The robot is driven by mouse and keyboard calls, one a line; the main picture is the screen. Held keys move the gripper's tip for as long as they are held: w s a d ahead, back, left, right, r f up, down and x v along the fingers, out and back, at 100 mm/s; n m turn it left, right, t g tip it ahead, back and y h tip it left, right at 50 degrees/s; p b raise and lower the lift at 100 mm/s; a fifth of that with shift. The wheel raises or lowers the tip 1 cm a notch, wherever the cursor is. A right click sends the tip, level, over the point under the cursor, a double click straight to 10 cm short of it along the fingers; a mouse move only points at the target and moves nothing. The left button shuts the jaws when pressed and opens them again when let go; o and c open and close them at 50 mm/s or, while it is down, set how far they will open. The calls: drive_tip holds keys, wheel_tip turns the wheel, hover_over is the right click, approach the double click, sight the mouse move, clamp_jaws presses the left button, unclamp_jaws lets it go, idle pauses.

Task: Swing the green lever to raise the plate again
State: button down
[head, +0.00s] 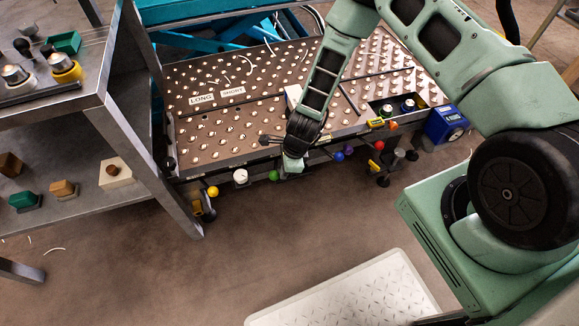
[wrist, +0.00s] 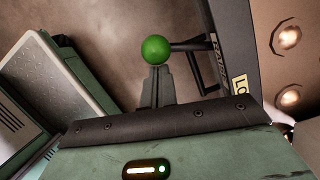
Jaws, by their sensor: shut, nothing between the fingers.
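The green lever's round knob (head: 273,175) sticks out from the front edge of the ball-studded plate (head: 215,125). In the wrist view the green knob (wrist: 156,50) sits just past my fingertips, on a dark arm running right to the plate's edge. My gripper (head: 293,164) points down at the front edge, just right of the green knob in the head view. Its fingers (wrist: 157,72) are shut with nothing between them. I cannot tell whether the fingertips touch the knob.
Other knobs line the same edge: yellow (head: 213,191), white (head: 240,176), blue (head: 339,156), purple (head: 348,150) and red (head: 379,145). A metal shelf (head: 130,100) stands at left. A pale tread plate (head: 350,295) lies in front; the floor between is clear.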

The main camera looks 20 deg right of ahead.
drive_tip(key=shift+a, duration=0.35)
idle(0.3)
drive_tip(key=shift+r, duration=0.1)
